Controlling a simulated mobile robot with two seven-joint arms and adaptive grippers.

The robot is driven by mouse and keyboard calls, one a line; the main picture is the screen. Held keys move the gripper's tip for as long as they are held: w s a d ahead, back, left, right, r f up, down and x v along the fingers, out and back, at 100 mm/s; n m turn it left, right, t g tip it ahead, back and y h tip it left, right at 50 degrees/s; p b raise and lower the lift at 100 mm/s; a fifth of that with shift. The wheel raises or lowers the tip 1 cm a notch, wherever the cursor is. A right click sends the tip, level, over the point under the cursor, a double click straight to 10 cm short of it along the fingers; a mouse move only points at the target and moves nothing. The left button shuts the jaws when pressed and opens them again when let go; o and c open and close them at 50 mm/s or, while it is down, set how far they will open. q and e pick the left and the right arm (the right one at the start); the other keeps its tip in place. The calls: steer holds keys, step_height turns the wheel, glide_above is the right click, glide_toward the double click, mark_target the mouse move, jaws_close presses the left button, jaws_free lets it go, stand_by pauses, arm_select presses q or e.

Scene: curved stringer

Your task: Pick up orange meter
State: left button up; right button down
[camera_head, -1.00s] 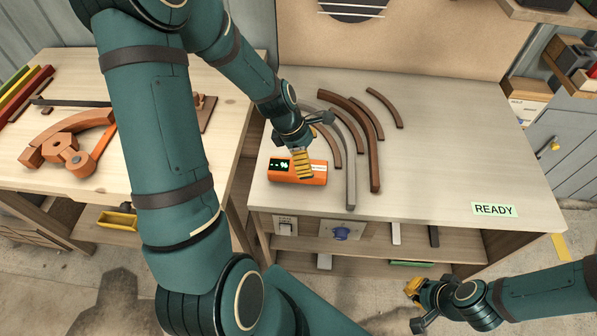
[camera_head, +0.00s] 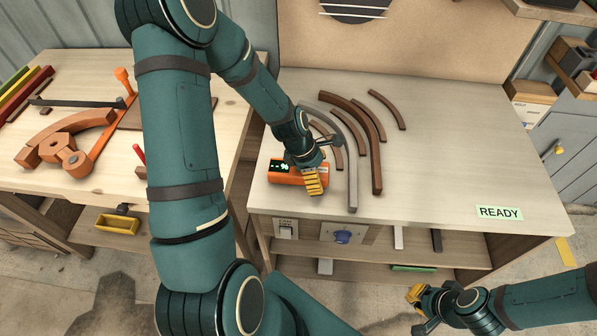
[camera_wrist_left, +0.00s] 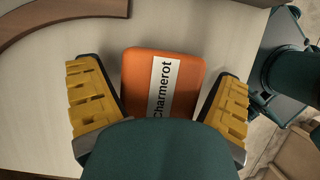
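The orange meter (camera_head: 285,178) lies on the pale workbench near its left front edge, with a small dark display. In the left wrist view the orange meter (camera_wrist_left: 185,70) bears a white label reading "Charmerot". My left gripper (camera_head: 313,180) is at the meter's right end. In the left wrist view my left gripper's yellow fingers (camera_wrist_left: 165,105) are spread on either side of the meter, with gaps showing. Part of the meter is hidden by the gripper. My right gripper (camera_head: 416,309) hangs low in front of the bench, away from the meter; its opening is unclear.
Several curved brown and grey strips (camera_head: 368,135) lie on the bench just right of and behind the meter. A READY label (camera_head: 499,212) is at the right front. The bench's right half is clear. A wooden table (camera_head: 200,85) with tools stands left.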

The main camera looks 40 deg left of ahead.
arm_select(q)
steer(key=c, duration=0.8)
